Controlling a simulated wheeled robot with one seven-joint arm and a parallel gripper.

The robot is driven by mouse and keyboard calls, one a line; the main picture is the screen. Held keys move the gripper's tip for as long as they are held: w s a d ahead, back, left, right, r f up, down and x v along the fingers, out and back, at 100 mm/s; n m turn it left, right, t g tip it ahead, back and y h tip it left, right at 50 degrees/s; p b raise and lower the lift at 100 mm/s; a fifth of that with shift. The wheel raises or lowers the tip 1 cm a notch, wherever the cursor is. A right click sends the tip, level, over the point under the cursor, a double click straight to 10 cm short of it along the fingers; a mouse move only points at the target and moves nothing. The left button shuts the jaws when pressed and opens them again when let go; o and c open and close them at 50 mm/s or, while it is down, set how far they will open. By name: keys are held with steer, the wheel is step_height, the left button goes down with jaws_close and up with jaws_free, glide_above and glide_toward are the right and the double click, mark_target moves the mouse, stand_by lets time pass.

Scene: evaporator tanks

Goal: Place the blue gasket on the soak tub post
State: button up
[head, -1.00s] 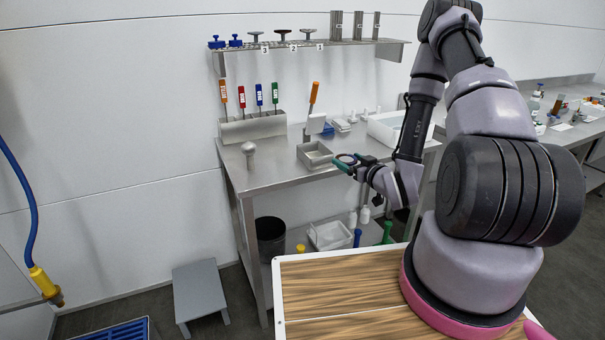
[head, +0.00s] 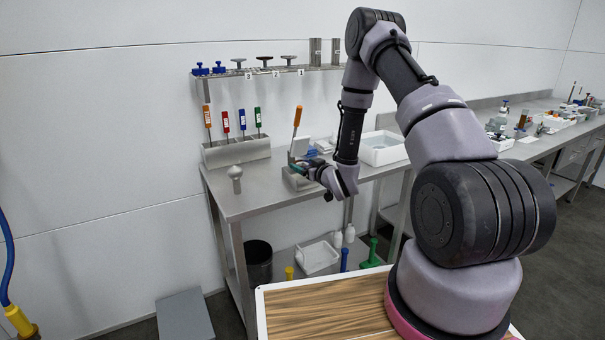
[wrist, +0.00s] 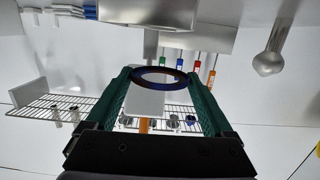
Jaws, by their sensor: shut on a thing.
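My gripper (wrist: 160,85) has green fingers and is shut on a dark blue ring, the blue gasket (wrist: 160,70), which spans the gap between the fingertips. In the head view my gripper (head: 300,168) is above the steel bench near a small steel tray (head: 292,182), and the gasket is too small to make out there. A white tub (head: 400,154) with liquid stands at the back right of the bench, behind my arm. I cannot make out a post in it. A round-topped steel post (head: 235,178) stands at the bench's left front; it also shows in the wrist view (wrist: 270,60).
A steel block (head: 236,152) holds several coloured-handled tools at the back left. An orange-handled tool (head: 298,118) stands behind my gripper. A wall shelf (head: 260,74) hangs above. The bench surface (head: 255,197) between post and tray is clear.

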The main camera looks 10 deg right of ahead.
steer(key=shift+w+a, duration=0.15)
steer(key=shift+w, duration=0.4)
steer(key=shift+w+f, duration=0.2)
steer(key=shift+f, duration=1.55)
steer(key=shift+f, duration=0.1)
steer(key=shift+a+f, duration=0.1)
steer(key=shift+f, duration=0.4)
steer(key=o, duration=1)
